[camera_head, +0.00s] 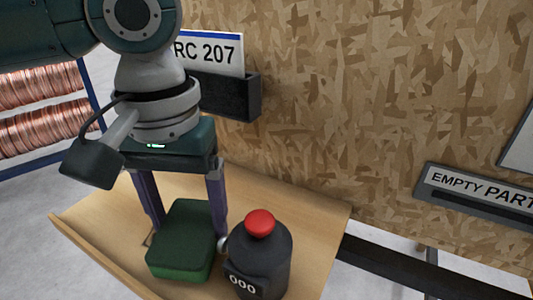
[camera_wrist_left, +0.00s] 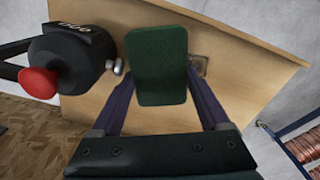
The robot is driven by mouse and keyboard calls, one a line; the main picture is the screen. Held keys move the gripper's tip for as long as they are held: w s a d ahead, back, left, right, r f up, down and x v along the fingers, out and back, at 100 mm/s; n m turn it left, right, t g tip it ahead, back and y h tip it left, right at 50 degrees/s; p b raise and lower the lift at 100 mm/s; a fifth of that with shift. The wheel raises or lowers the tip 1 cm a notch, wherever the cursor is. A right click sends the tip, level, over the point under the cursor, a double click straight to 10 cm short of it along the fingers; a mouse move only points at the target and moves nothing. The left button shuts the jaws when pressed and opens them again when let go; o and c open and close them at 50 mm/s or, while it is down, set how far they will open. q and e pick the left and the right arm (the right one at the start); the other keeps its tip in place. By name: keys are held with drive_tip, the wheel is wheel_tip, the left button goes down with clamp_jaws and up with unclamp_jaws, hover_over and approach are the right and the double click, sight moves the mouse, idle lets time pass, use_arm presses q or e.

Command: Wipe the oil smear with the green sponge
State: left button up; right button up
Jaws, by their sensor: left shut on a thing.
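The green sponge (camera_head: 185,235) is a dark green block with a lighter green lower side, over the wooden shelf (camera_head: 105,243). My left gripper (camera_head: 188,226) comes down from above and is shut on the sponge, one purple finger on each side. The sponge also shows in the left wrist view (camera_wrist_left: 158,65) between the fingers. A small brownish patch, which looks like the oil smear (camera_wrist_left: 200,65), shows beside the sponge; the sponge seems to hide part of it. I cannot tell whether the sponge touches the shelf. My right gripper is not in view.
A black device (camera_head: 262,262) with a red knob and a "000" label stands close to the right of the sponge. A chipboard wall (camera_head: 360,110) rises behind the shelf. Copper coils (camera_head: 40,110) are on a rack at left. Bare shelf lies left of the sponge.

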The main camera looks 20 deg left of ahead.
use_arm(q)
drive_tip(key=shift+f, duration=0.8)
